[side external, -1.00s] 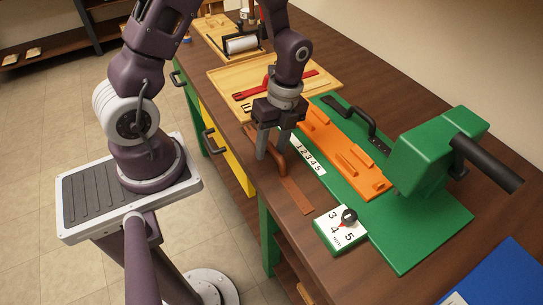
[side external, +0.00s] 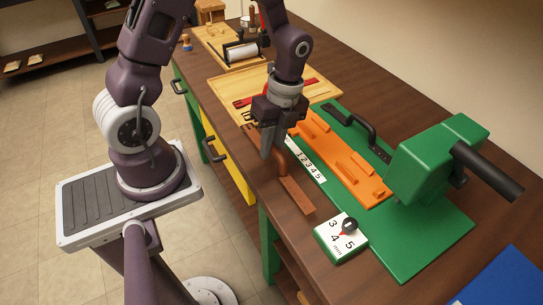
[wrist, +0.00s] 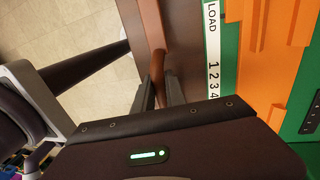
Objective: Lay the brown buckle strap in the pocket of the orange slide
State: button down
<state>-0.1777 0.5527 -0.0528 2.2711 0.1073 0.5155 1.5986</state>
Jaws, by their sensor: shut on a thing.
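The brown buckle strap (side external: 297,194) is at the bench's front edge, beside the green plate. My gripper (side external: 272,150) points down, shut on it. One end reaches toward the front right; the other end shows left of the fingers. The near end seems slightly raised; the exact gap is unclear. In the wrist view the strap (wrist: 151,25) runs up from between the fingertips (wrist: 161,82). The orange slide (side external: 340,160) lies on the green plate to the right of my gripper, with raised orange blocks on it; its far end is partly hidden by my gripper.
A number strip (side external: 305,160) runs between strap and slide. A green press block (side external: 430,160) with a black lever stands at the slide's near end. A black handle (side external: 360,125) lies behind the slide. A dial box (side external: 341,237) sits in front. A wooden tray (side external: 225,90) holds a red strap.

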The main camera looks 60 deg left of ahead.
notch_tip(320, 180, up, 7)
jog(key=w, duration=0.1)
jog(key=w+d+r, duration=0.2)
jog(key=w, duration=1.2)
jog(key=f, duration=0.9)
jog(key=shift+w+f, duration=0.2)
jog(key=shift+w, duration=0.1)
jog(key=shift+f, duration=0.1)
jog(key=c, duration=1.4)
grip_release()
jog(key=r, duration=0.4)
jog(key=w+r, duration=0.1)
jog(key=r, duration=0.3)
jog(key=w+r, duration=0.1)
jog(key=r, duration=0.3)
jog(key=shift+w+r, duration=0.1)
jog(key=shift+w, duration=0.05)
